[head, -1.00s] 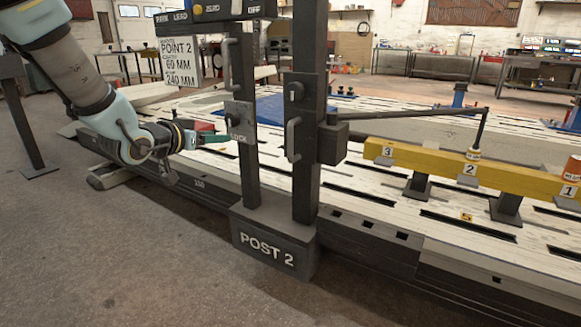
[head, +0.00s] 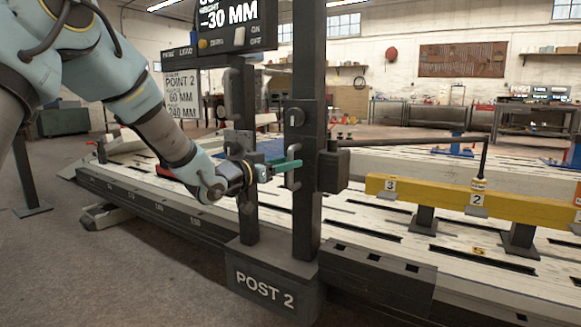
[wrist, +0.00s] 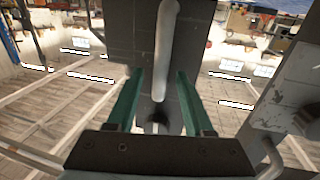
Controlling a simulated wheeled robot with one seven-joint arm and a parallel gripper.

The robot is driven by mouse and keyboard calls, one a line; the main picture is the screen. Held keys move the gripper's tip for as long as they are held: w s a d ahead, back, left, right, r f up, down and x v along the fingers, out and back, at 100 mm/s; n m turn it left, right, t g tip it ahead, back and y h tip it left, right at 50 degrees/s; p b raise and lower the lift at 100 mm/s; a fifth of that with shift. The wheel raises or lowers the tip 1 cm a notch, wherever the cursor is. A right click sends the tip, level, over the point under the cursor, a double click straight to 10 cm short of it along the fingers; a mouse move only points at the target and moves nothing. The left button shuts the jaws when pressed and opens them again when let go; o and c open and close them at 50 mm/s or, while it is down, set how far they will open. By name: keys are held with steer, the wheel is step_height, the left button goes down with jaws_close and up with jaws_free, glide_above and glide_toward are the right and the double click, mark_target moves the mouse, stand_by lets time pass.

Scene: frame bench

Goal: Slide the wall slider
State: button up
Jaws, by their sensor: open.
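The slider is a dark carriage block (head: 303,119) with a round knob on the right-hand post (head: 306,215). Its upright grey handle (head: 290,146) stands out on the left side of the block. My gripper (head: 290,165) is open at the lower part of this handle, its green fingers pointing right. In the wrist view, the pale handle bar (wrist: 166,55) runs down between the two open green fingers (wrist: 158,80), with a gap on both sides.
A left post (head: 245,205) with a lock plate stands close beside my wrist. A display (head: 232,25) is above. A dark arm (head: 415,142) reaches right from the carriage to a yellow beam (head: 440,203). The slotted bench (head: 390,235) lies behind the posts.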

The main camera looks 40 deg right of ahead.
steer(key=shift+d, duration=1)
jaws_close()
stand_by(0.8)
